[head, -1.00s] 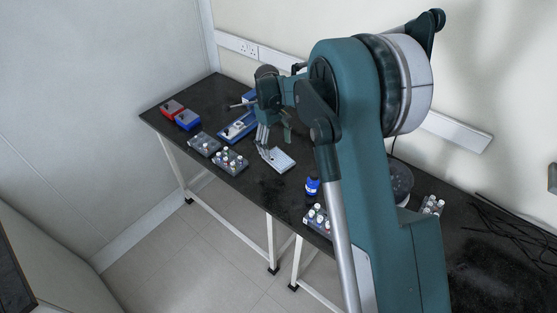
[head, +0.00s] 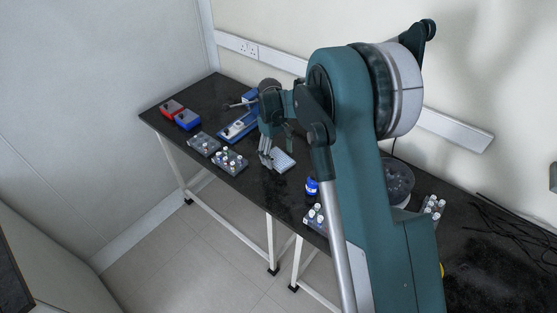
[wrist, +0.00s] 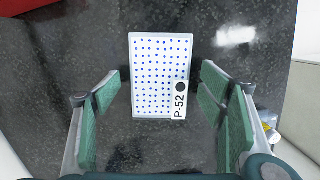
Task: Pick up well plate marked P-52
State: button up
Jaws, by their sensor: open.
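The well plate marked P-52 (wrist: 160,75) is a white rectangular plate with rows of blue dots, lying flat on the black bench. Its label (wrist: 180,100) with a black dot and "P-52" shows at its lower right corner in the wrist view. In the head view the plate (head: 284,160) lies just right of my gripper (head: 267,160). In the wrist view my gripper (wrist: 158,110) is open, its green-padded fingers on either side of the plate's lower part with clear gaps. Nothing is between the pads except the plate below; I cannot tell the height.
Racks of capped vials (head: 229,161) stand left of the plate near the front edge. A blue bottle (head: 311,187) and another vial rack (head: 317,218) stand to the right. Red (head: 172,107) and blue (head: 187,120) boxes sit at the far left. A blue device (head: 238,128) is behind.

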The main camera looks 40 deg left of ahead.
aim_at(278, 157)
jog(key=shift+c, duration=0.3)
jog(key=c, duration=1)
jog(key=shift+o, duration=0.2)
jog(key=shift+r, duration=0.1)
notch_tip(278, 157, up, 10)
jog(key=p, duration=0.1)
dwell(0.4)
